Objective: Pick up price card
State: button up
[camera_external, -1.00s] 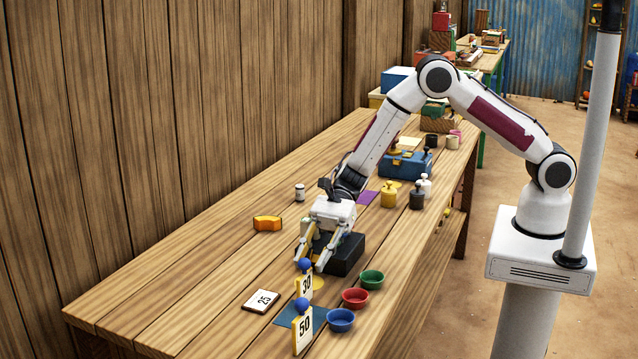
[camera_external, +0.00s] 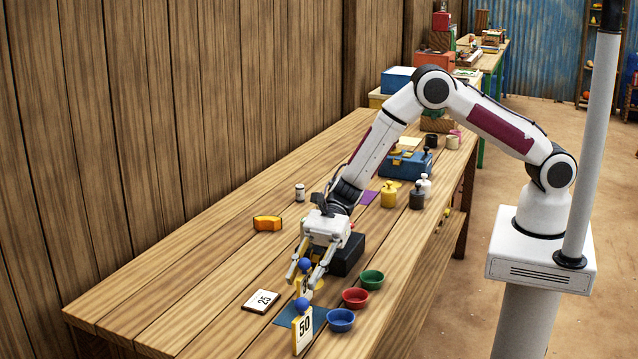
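Three white price cards are near the table's front end. The card marked 50 (camera_external: 303,332) stands upright with a blue ball on top. The card marked 25 (camera_external: 261,301) lies flat to its left. The card marked 30 (camera_external: 303,286) stands behind the 50 card, its blue ball (camera_external: 305,264) showing and its face partly covered by my fingers. My gripper (camera_external: 302,281) points down with its fingers apart, one on each side of the 30 card as seen here. I cannot tell whether a finger touches the card.
Blue (camera_external: 341,321), red (camera_external: 355,298) and green (camera_external: 372,280) bowls stand close on the right. A black block (camera_external: 347,258) is behind my gripper. An orange object (camera_external: 267,223) lies to the left. The table's left front is clear.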

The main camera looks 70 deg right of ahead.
grip_shut()
jog(key=shift+r, duration=0.15)
jog(key=shift+r, duration=4.85)
